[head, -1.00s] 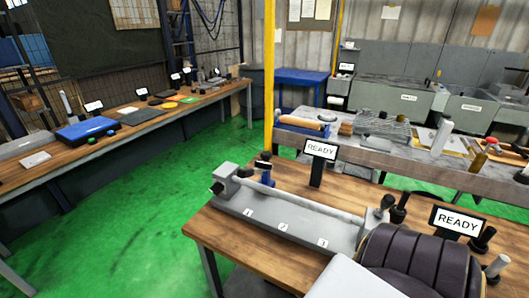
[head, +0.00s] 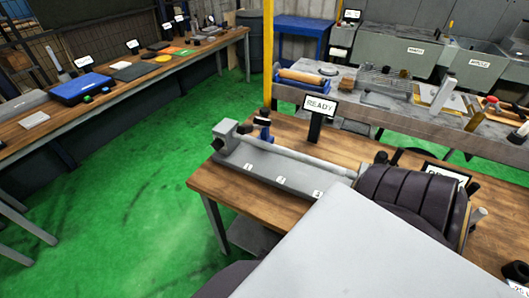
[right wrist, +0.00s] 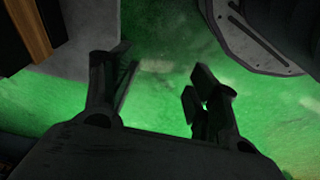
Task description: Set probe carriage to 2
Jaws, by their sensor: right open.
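The cylindrical grinder (head: 285,172) sits on the wooden bench, a long grey bed with a light rod above it and small numbered labels along its front. The probe carriage (head: 264,128) appears to be the small blue and black piece behind the bed near its left end. A dark ribbed arm part of mine and a large pale panel cover the grinder's right end. My right gripper (right wrist: 160,88) shows in the right wrist view, open and empty over the green floor. Neither gripper shows in the head view.
A READY sign (head: 319,108) stands behind the grinder, and a second sign (head: 446,175) is partly hidden at right. A side bench (head: 128,100) with a blue case (head: 80,88) runs along the left. A grey workbench (head: 390,112) with tools stands behind. Green floor (head: 130,200) lies open at left.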

